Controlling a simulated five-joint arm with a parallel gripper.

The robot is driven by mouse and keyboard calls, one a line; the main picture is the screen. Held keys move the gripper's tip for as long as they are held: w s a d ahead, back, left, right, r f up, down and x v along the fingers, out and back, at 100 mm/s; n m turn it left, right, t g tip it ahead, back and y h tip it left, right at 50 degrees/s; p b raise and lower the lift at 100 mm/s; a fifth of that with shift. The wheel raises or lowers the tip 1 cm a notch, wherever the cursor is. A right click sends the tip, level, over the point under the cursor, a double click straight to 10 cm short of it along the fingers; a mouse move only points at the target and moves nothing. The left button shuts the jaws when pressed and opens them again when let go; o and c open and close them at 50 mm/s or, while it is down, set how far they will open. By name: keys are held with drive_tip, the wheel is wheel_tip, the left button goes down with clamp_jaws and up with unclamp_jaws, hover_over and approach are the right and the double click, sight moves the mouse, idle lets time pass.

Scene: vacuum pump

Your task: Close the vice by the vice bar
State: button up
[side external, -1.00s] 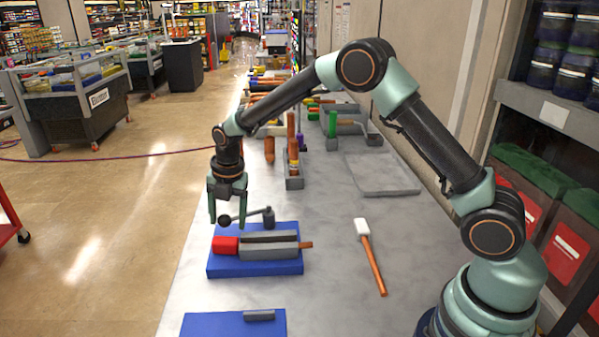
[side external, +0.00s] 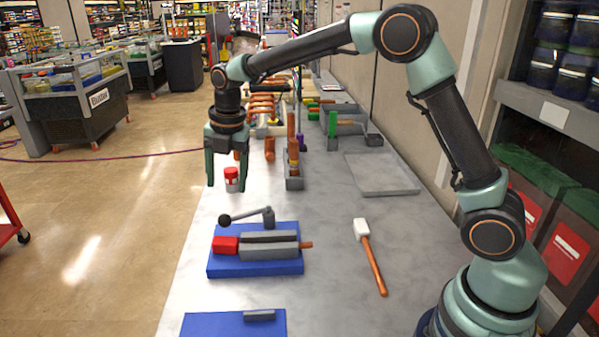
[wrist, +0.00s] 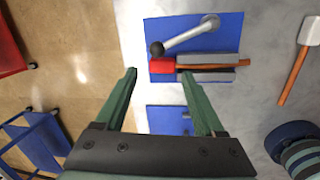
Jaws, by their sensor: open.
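The vice (side external: 268,252) has grey jaws on a blue base and a red block (side external: 225,244) at its left end. An orange-brown rod (side external: 306,245) sticks out at its right; the wrist view shows the rod (wrist: 215,66) along the jaws. The grey vice bar (side external: 248,214) runs from a post at the back right to a dark ball (side external: 224,220) at the left. The bar also shows in the wrist view (wrist: 185,37). My gripper (side external: 227,182) is open, empty and pointing down, above the ball and apart from it; its fingers also show in the wrist view (wrist: 158,76).
A hammer with a white head (side external: 362,230) lies right of the vice. Another blue plate (side external: 220,324) is at the front. A red-and-white jar (side external: 232,180) stands behind my gripper. A grey tray (side external: 380,175) and several tools are farther back. Table between vice and hammer is clear.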

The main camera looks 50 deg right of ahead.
sight(225, 215)
drive_tip(key=shift+s+r, duration=0.1)
drive_tip(key=shift+r, duration=0.45)
drive_tip(key=w+f+m, duration=0.1)
drive_tip(key=f, duration=0.3)
drive_tip(key=f+m, duration=0.2)
drive_tip(key=f, duration=0.2)
drive_tip(key=w+f+m, duration=0.1)
drive_tip(key=f, duration=0.3)
drive_tip(key=shift+w+m, duration=0.35)
drive_tip(key=shift+m, duration=0.05)
drive_tip(key=shift+c, duration=0.3)
clamp_jaws()
drive_tip(key=shift+r, duration=0.1)
idle(0.8)
